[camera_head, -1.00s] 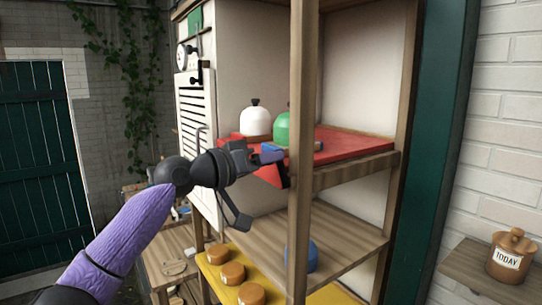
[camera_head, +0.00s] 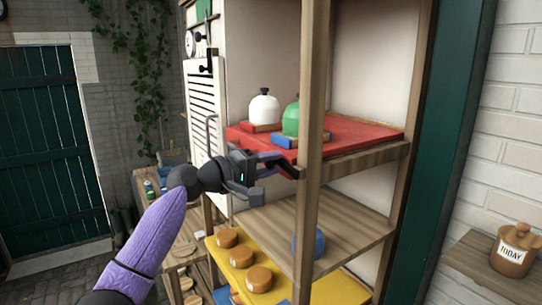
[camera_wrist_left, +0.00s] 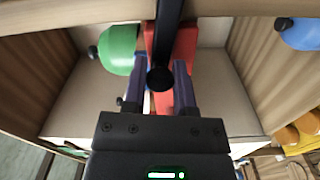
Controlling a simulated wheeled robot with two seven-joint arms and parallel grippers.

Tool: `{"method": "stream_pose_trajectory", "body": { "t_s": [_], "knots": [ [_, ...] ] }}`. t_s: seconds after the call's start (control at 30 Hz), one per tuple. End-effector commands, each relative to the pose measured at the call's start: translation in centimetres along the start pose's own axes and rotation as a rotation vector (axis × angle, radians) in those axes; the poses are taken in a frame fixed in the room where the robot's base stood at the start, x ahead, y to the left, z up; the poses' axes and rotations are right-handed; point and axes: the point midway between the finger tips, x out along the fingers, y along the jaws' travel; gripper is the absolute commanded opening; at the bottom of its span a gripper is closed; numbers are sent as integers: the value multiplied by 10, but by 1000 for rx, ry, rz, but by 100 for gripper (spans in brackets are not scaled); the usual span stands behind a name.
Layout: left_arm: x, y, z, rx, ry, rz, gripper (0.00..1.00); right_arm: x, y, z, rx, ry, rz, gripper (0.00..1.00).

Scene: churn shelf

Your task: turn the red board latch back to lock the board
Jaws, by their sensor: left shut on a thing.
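The red board (camera_head: 365,139) lies on the upper shelf, and its red surface also shows in the wrist view (camera_wrist_left: 186,48). A dark latch bar with a round knob (camera_wrist_left: 160,77) shows in the wrist view between my fingers. In the head view the dark latch (camera_head: 287,167) sits by the front post, just below the board's front edge. My left gripper (camera_head: 272,165) is shut on the latch, with its two purple-blue fingers on either side of the knob. The post and the gripper hide part of the latch. My right gripper is out of view.
A white dome (camera_head: 264,109) and a green dome (camera_head: 291,119) stand on the board, with a blue block (camera_head: 285,142) in front. The wooden post (camera_head: 312,90) stands close to my gripper. The lower shelf holds a blue round thing (camera_head: 306,243); several brown pots sit on a yellow board (camera_head: 330,290).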

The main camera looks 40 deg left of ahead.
Motion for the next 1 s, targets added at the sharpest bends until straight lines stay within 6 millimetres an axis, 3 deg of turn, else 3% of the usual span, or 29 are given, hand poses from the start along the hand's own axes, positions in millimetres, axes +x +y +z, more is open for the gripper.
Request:
{"method": "stream_pose_trajectory", "body": {
  "t_s": [0.4,0.97,1.0],
  "knots": [
    [0,-9,1,-177,0,-1,0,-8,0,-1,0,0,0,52],
    [0,-11,1,-203,-1,-3,0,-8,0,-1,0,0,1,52],
    [0,-11,1,-203,-1,-3,38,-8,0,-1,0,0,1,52]
  ]
}}
